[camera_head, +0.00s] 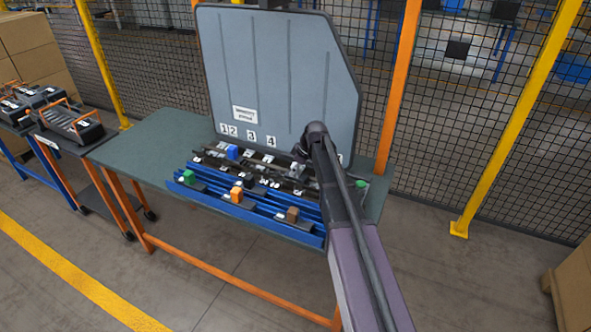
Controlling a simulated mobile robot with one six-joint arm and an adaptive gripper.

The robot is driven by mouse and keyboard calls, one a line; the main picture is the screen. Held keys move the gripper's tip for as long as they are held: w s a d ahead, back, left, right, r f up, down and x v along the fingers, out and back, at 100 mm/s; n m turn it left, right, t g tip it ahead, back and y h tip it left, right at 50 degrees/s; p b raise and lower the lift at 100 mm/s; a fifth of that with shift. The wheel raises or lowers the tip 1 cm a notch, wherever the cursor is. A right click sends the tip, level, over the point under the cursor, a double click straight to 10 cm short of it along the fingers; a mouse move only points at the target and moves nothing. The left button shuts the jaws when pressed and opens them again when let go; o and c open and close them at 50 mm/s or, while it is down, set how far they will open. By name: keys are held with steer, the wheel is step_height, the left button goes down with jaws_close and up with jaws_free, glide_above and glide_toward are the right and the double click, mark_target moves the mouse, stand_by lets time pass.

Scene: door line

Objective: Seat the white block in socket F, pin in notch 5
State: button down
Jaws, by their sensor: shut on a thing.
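My arm reaches in from the lower right, and its wrist covers the right part of the bench. My gripper (299,153) is a small dark shape left of the wrist, low over the back row of sockets. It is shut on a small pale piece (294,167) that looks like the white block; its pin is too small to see. Whether the block touches a socket cannot be told. The dark socket row (262,170) carries small white labels that I cannot read here. Socket F and notch 5 cannot be picked out.
A blue block (233,152) stands in the back row. A blue tray (212,199) in front holds green (188,177), orange (237,194) and brown (292,214) blocks. Another green block (361,184) is at right. A tall grey panel (280,70) stands behind. The green bench top (140,155) is clear at left.

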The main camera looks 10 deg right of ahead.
steer(key=shift+f, duration=0.4)
steer(key=shift+c, duration=1)
jaws_free()
steer(key=shift+r, duration=0.2)
